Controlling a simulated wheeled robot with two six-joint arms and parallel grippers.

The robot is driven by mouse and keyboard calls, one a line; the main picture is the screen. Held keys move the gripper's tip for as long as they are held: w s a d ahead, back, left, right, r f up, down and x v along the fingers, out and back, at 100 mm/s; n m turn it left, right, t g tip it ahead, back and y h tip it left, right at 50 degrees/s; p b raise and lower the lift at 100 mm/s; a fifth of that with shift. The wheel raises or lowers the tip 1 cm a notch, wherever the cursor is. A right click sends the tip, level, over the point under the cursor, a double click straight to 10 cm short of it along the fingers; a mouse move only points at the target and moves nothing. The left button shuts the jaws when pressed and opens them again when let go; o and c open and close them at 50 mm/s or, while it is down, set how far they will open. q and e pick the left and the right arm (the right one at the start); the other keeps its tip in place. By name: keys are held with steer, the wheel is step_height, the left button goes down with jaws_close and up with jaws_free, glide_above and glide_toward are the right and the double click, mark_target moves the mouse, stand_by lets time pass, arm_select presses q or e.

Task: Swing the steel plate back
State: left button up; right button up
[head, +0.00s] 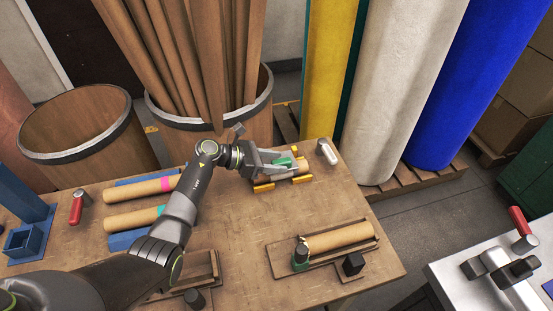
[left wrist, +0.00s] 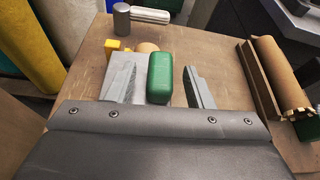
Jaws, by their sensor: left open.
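My left gripper (head: 292,164) is at the far middle of the wooden table, its fingers apart. A green block-like handle (left wrist: 160,78) sits between its two fingers (left wrist: 160,70), with a gap on the right side in the left wrist view; it also shows in the head view (head: 284,161). A light grey plate (left wrist: 116,68), which looks like the steel plate, lies beside the handle, partly hidden by the left finger. Yellow blocks (head: 264,187) and a tan roll end (left wrist: 147,48) show around it. My right gripper is not in view.
A tan roll (head: 340,237) rests in a wooden holder (head: 285,265) at the front right. More banded rolls (head: 140,188) lie left of my arm. A barrel of tubes (head: 262,118) stands behind.

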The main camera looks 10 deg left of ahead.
arm_select(q)
steer(key=shift+w+d+f, duration=0.1)
steer(key=shift+d+f, duration=0.05)
steer(key=shift+d, duration=0.2)
jaws_close()
